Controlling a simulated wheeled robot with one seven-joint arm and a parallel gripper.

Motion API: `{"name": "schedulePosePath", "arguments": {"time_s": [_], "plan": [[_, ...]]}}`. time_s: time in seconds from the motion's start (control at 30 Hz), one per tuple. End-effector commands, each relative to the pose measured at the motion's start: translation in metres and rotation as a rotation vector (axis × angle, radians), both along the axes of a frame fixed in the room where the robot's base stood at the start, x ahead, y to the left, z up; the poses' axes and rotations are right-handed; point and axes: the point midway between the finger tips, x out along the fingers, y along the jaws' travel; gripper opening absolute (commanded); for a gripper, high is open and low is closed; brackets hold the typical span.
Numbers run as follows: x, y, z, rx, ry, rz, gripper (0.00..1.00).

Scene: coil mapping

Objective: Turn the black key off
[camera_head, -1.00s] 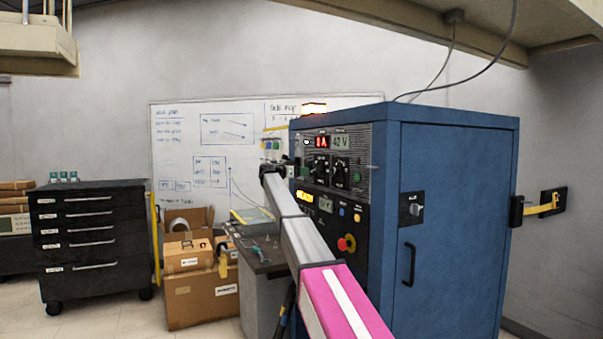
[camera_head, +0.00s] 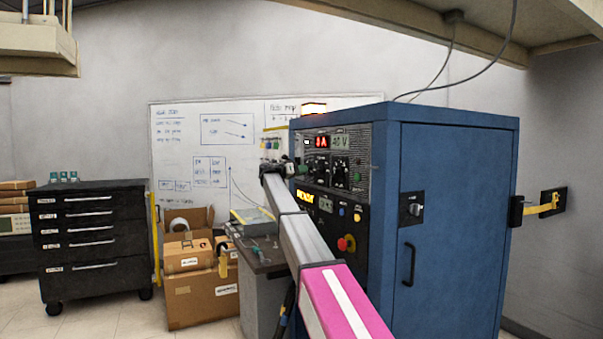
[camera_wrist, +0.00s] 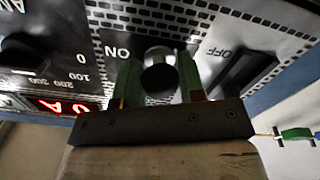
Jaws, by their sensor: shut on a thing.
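In the wrist view, a dark, round, shiny-edged piece (camera_wrist: 159,72) sits between ON and OFF labels on a panel. I take it to be the black key, though its shape is hard to make out. My gripper (camera_wrist: 159,88) has its green fingers on both sides of it and is shut on it. A black bar-shaped handle (camera_wrist: 243,72) sits tilted to the right, beside the OFF label. In the head view, my gripper (camera_head: 290,168) is at the left side of the blue cabinet's control panel, and the key is hidden there.
The blue cabinet (camera_head: 455,230) fills the right, with a red knob (camera_head: 346,243) on its panel. A dark knob (camera_wrist: 30,50) and a red display (camera_wrist: 62,105) are left in the wrist view. A small workbench (camera_head: 262,262) stands below my arm.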

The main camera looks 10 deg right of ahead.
Motion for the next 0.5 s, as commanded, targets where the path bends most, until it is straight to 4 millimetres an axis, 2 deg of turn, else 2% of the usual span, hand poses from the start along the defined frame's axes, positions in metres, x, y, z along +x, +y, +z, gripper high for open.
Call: {"name": "schedulePosePath", "arguments": {"time_s": [0.5], "plan": [[0.0005, 0.0006, -0.0004, -0.152, 0.468, 0.0, 0.12]]}}
